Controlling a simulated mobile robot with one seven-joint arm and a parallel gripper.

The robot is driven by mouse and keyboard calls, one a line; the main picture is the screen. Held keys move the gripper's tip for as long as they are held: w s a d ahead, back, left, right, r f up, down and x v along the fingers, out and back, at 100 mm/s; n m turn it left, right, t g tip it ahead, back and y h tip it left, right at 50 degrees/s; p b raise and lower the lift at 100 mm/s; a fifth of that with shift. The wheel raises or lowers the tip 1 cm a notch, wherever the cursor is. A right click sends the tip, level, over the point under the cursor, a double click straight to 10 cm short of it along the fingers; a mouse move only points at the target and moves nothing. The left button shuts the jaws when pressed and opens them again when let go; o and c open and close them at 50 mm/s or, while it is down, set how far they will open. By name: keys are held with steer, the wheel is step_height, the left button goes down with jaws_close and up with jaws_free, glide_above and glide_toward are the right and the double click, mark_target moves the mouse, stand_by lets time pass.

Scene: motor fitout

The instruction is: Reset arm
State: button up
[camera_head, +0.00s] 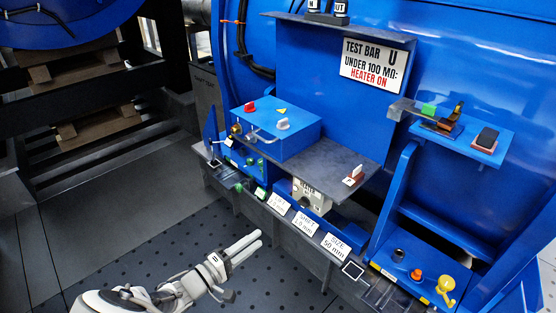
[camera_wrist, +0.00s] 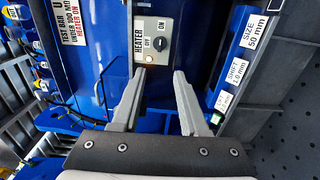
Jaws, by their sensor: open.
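My gripper (camera_head: 246,249) is at the lower middle of the head view, over the dark dotted floor and in front of the blue workstation. In the wrist view my gripper (camera_wrist: 165,80) has its two grey fingers apart, with nothing between them. Beyond the fingertips is a heater panel (camera_wrist: 155,32) with a dark knob and OFF and ON labels. The heater box (camera_head: 309,194) also shows in the head view, under the grey shelf, apart from the gripper.
A blue box (camera_head: 276,133) with a red knob and a grey handle stands on the grey shelf (camera_head: 345,160). Size and shift labels (camera_head: 307,222) line the front ledge. A small blue shelf (camera_head: 470,135) and a lower blue tray (camera_head: 405,270) are at right. The floor (camera_head: 150,245) at left is clear.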

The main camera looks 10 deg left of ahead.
steer(key=s+d+r+m+g+y, duration=0.35)
steer(key=d+r+g, duration=0.35)
steer(key=d+r, duration=0.3)
steer(key=s+d+r+m+g+y, duration=0.3)
steer(key=d+r+m+g, duration=0.35)
steer(key=d, duration=0.55)
steer(key=s+d+r+t+y, duration=0.5)
steer(key=s+d+r, duration=0.1)
steer(key=s+r, duration=0.65)
step_height(320, 180, up, 16)
steer(key=p, duration=1.6)
steer(key=shift+w, duration=0.3)
steer(key=shift+h, duration=0.25)
